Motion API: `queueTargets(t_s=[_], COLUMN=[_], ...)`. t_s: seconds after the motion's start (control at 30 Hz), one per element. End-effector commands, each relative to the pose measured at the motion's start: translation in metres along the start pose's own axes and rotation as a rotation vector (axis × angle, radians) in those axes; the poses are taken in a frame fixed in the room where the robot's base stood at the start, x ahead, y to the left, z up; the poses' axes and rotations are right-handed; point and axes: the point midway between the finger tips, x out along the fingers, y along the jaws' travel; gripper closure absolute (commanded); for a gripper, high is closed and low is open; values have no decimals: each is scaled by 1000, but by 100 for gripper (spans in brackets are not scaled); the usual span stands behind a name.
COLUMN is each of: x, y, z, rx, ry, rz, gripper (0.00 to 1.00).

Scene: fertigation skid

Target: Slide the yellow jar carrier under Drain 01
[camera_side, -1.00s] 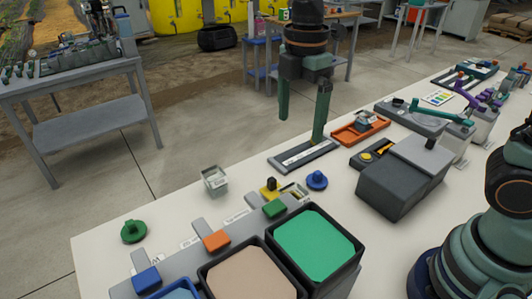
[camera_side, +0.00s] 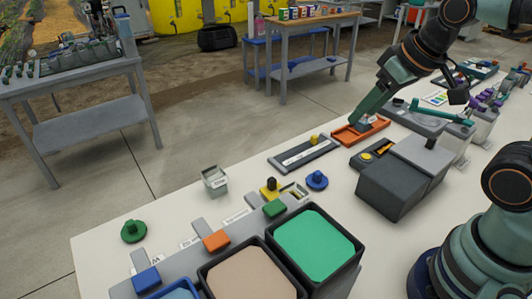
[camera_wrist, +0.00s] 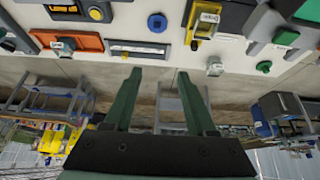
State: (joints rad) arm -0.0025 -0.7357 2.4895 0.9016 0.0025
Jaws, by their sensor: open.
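The yellow carrier (camera_side: 270,188) has a black knob and sits on the white table beside the green block, with a clear jar (camera_side: 293,190) at its right. The carrier also shows in the wrist view (camera_wrist: 204,28), with a white label on or beside it. My gripper (camera_wrist: 159,72) is open, with nothing between its two green fingers. In the side view my gripper (camera_side: 358,118) reaches down from the upper right and appears over the orange tray, well away from the carrier. I cannot read which label marks Drain 01.
An orange tray (camera_side: 347,136), a grey rail (camera_side: 303,153) with a small yellow knob, a blue knob (camera_side: 317,180) and a loose clear cup (camera_side: 214,180) stand around the carrier. Black bins (camera_side: 330,238) stand in front. A dark box (camera_side: 390,190) is to the right.

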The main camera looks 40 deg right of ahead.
Motion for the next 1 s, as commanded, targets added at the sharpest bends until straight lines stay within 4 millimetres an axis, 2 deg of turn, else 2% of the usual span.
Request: queueTargets(t_s=[0.17, 0.37, 0.57, 0.7, 0.9, 1.0], x=[7, 30, 65, 96, 136, 148], y=[-10, -31, -56, -76, -99, -106], z=[-17, -47, -71, -80, -84, -83], rx=[4, 4, 4, 2, 0, -1], ry=[-66, -180, -291, -368, -452, -475], rz=[-13, -26, -28, -21, -7, -2], gripper=[45, 45, 45, 45, 45, 45])
